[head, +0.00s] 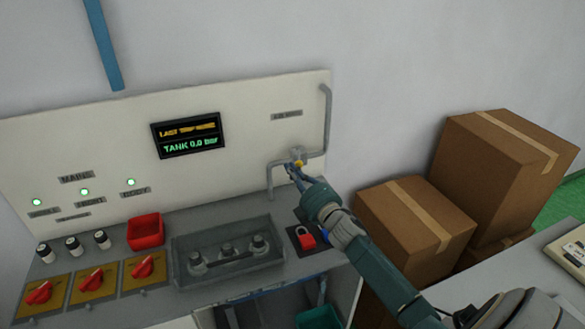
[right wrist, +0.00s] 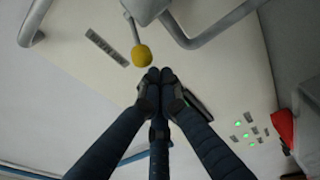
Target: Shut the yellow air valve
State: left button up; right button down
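The yellow air valve (head: 299,163) sits on the grey pipe at the right end of the white panel. In the right wrist view its yellow knob (right wrist: 141,54) is on the end of a thin grey lever from a grey valve body (right wrist: 146,8). My right gripper (head: 292,172) is at the valve in the head view and partly covers it. In the right wrist view the right gripper's fingertips (right wrist: 159,74) are together, with nothing seen between them. The knob lies just beyond and left of the tips, apparently apart from them. My left gripper is not in view.
A red padlock (head: 305,238) lies on the bench below my right arm. A clear-covered box (head: 228,253), a red tray (head: 144,231) and red rotary switches (head: 90,281) are further left. Cardboard boxes (head: 405,220) stand right of the bench. The display (head: 188,135) reads TANK 0.0 bar.

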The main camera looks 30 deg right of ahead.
aim_at(302, 165)
jog(key=s+d, duration=0.1)
jog(key=d+n+y, duration=0.1)
jog(key=s+d+y+b, duration=0.1)
jog(key=d, duration=0.1)
jog(key=shift+s+d+n, duration=0.1)
jog(key=shift+s+n, duration=0.2)
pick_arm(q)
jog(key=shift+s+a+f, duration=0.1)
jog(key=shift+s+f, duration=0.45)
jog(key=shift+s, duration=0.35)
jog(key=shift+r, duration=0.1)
